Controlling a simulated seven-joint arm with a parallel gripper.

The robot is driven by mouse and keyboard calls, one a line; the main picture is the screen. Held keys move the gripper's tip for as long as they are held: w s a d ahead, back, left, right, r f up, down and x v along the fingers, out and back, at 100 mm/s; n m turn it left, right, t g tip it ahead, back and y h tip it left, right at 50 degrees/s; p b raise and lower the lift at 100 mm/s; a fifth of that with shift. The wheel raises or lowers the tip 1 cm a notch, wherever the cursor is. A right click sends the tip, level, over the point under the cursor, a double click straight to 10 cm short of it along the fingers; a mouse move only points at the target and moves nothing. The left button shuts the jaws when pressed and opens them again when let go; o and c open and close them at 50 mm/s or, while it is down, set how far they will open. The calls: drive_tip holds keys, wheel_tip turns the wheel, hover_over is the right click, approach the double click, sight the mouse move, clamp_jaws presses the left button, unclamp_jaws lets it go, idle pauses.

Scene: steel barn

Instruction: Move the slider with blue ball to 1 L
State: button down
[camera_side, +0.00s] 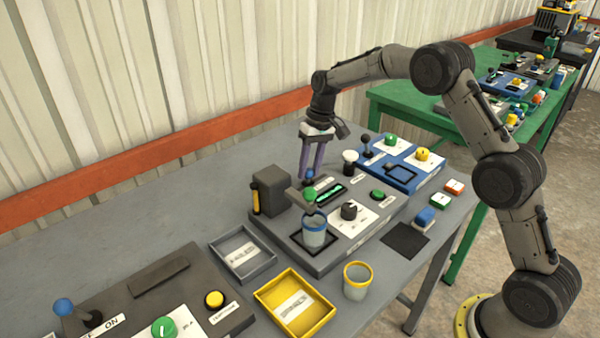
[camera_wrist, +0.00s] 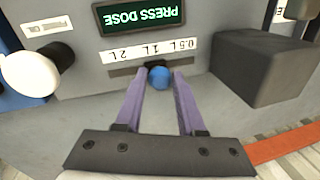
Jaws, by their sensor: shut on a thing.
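The slider's blue ball (camera_wrist: 159,77) sits between the two purple fingertips of my gripper (camera_wrist: 160,74), which is shut on it. In the wrist view the label strip (camera_wrist: 150,49) reads upside down, with 2 L at left, 1 L in the middle and 0.5 L at right. The ball stands roughly in line with 1 L, perhaps slightly toward 0.5 L. The dark slot shows on the ball's left. In the side view my gripper (camera_side: 311,172) points down at the back of the grey dispenser panel (camera_side: 300,258), with the blue ball (camera_side: 310,174) at its fingertips.
A green "PRESS DOSE" display (camera_wrist: 139,17) lies beyond the labels. A dark block (camera_wrist: 262,67) stands right of my gripper and a white knob (camera_wrist: 22,72) left. In the side view a cup (camera_side: 314,232) stands under the green-topped spout (camera_side: 309,194).

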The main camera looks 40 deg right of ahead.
drive_tip(key=shift+d+r, duration=0.1)
drive_tip(key=shift+d, duration=0.1)
drive_tip(key=c, duration=0.5)
unclamp_jaws()
drive_tip(key=d+r, duration=0.1)
drive_tip(key=r, duration=0.8)
drive_tip(key=d+r, duration=0.1)
drive_tip(key=r, duration=0.3)
drive_tip(key=shift+s+d+r, duration=0.25)
drive_tip(key=shift+d, duration=0.05)
